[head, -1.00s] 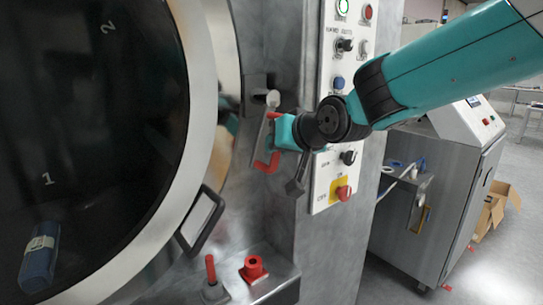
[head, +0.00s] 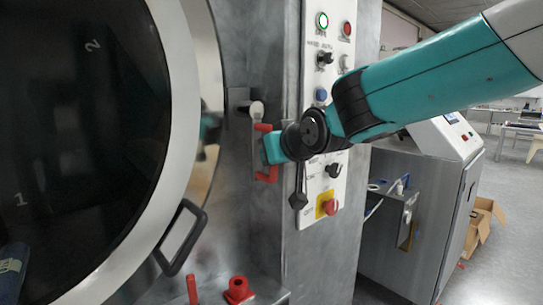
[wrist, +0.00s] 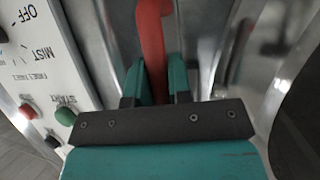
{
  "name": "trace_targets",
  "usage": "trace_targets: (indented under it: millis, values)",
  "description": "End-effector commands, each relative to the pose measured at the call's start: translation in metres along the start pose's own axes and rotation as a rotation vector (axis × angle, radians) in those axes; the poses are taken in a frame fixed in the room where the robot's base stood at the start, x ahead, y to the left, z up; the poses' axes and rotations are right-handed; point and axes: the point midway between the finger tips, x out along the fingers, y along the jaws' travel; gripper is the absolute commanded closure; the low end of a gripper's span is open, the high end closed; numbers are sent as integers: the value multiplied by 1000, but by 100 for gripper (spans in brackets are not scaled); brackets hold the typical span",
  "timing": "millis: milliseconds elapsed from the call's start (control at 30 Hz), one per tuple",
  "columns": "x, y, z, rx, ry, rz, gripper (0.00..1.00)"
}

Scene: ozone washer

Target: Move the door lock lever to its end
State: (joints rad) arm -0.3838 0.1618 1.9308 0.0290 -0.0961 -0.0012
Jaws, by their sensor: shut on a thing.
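The door lock lever is a grey bar (head: 254,143) hanging down from a round pivot (head: 257,109) beside the washer door. It carries a red handle (head: 267,175). My gripper (head: 268,150), with teal fingers, is shut on the red handle. In the wrist view, the red handle (wrist: 151,35) runs between the two fingers of my gripper (wrist: 158,82). My gripper hides the middle of the handle in the head view.
The round door (head: 185,150) with its dark glass and loop handle (head: 182,237) stands on the left. The control panel (head: 325,130) with knobs and buttons is just right of my gripper. A red fitting (head: 238,290) is below. A grey cabinet (head: 430,210) stands on the right.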

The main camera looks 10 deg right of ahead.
Motion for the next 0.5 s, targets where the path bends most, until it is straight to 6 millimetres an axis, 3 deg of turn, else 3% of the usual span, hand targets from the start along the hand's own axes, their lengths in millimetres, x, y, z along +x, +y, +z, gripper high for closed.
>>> trace_targets:
  millis: [100, 133, 233, 500]
  values:
    - [0, 2, 1, -6, -2, 4, 100]
    - [0, 2, 1, -6, -2, 5, 79]
    - [0, 2, 1, -5, -2, 4, 56]
    - [0, 0, 0, -3, -1, 2, 56]
